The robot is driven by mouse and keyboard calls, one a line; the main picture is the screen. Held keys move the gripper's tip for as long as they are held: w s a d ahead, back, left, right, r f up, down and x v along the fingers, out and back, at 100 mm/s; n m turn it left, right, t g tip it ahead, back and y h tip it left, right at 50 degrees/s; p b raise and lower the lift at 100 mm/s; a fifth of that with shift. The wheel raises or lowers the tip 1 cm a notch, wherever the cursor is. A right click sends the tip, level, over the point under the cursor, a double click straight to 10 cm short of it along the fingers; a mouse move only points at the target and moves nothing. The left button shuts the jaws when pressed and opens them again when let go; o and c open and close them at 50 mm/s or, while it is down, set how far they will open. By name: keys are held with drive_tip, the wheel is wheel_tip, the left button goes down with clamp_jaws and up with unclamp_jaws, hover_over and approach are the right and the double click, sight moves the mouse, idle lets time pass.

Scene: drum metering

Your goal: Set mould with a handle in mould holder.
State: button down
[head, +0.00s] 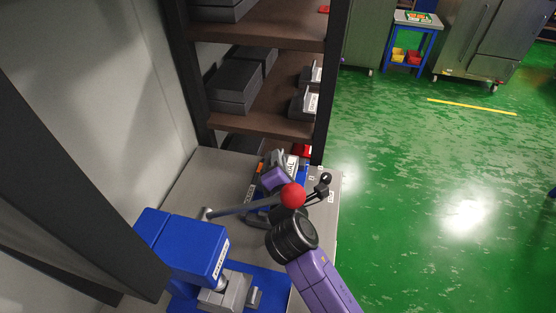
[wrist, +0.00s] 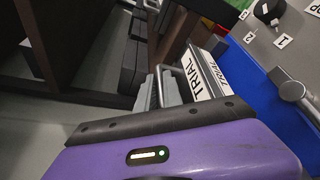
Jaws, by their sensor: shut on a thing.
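My gripper (head: 273,178), partly hidden by my arm in the head view, is over the far part of the bench. In the wrist view my gripper (wrist: 165,88) is shut on the handle of a grey mould. The mould (wrist: 203,72) carries white labels reading TRIAL and is tilted in this view; it also shows small in the head view (head: 292,162). A blue fixture (wrist: 255,98) lies beside it, with a grey round knob. I cannot tell whether this fixture is the mould holder, or whether the mould touches it.
A blue press (head: 185,245) stands on the near bench, with a red lever ball (head: 292,195) close to my arm. A dark shelf (head: 275,100) with grey blocks rises behind. Numbered tags and a black knob (head: 326,178) are at the bench's right edge. Green floor is open to the right.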

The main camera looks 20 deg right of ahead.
drive_tip(key=shift+f+b, duration=1.95)
drive_tip(key=shift+b, duration=0.1)
drive_tip(key=shift+p, duration=0.3)
drive_tip(key=shift+s+f+b, duration=0.1)
drive_tip(key=shift+f+b, duration=0.25)
drive_tip(key=shift+f, duration=0.25)
